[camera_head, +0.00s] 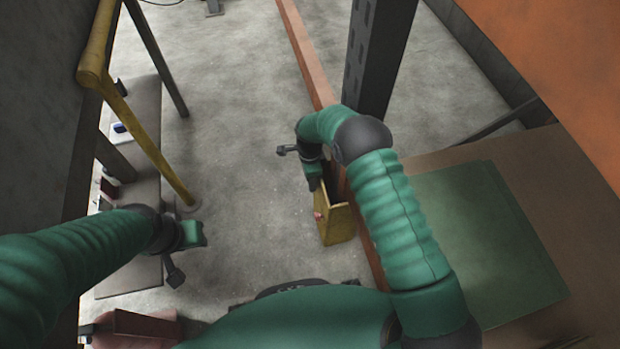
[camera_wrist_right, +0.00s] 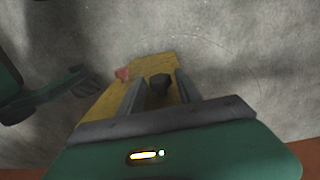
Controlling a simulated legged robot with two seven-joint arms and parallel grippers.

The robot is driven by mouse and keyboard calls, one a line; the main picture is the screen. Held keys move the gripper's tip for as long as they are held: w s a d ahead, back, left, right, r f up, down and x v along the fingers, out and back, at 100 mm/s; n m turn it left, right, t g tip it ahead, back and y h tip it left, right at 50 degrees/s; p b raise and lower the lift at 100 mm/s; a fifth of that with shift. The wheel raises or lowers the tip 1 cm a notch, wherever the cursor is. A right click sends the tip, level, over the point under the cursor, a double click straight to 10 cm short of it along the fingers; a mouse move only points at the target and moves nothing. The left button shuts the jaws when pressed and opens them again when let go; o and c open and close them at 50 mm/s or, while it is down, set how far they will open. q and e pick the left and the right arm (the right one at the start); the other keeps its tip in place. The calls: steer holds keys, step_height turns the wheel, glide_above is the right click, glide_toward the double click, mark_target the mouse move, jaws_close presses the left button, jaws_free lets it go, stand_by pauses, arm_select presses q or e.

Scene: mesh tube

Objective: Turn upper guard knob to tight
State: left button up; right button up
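The yellow guard (camera_head: 338,226) stands beside the brown beam in the head view; its yellow face (camera_wrist_right: 168,62) shows at the middle of the right wrist view. A dark knob (camera_wrist_right: 160,83) sits on the guard, between the fingers of my right gripper (camera_wrist_right: 161,88). The fingers are apart, one on each side of the knob; I cannot tell whether they touch it. In the head view my right gripper (camera_head: 314,184) is at the guard's top, and the knob is hidden. My left gripper (camera_head: 195,236) is away to the left; its fingers are unclear.
A small red part (camera_wrist_right: 123,74) is at the guard's left side. The long brown beam (camera_head: 305,50) runs past the guard. A dark post (camera_head: 378,55) stands behind. A yellow rail (camera_head: 150,140) is at the left. Grey floor (camera_head: 245,190) lies open between.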

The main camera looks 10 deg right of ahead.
jaws_close()
steer(key=t+p, duration=0.1)
steer(key=p, duration=0.1)
steer(key=t+p, duration=0.1)
steer(key=p, duration=0.2)
steer(key=shift+s+r+t, duration=0.25)
steer(key=shift+s+t, duration=0.15)
steer(key=shift+s+f+t+p, duration=0.1)
steer(key=shift+f+t+p, duration=0.15)
steer(key=shift+t+p, duration=0.45)
steer(key=shift+f+t, duration=0.15)
steer(key=shift+t, duration=0.65)
steer(key=shift+o, duration=1.4)
jaws_free()
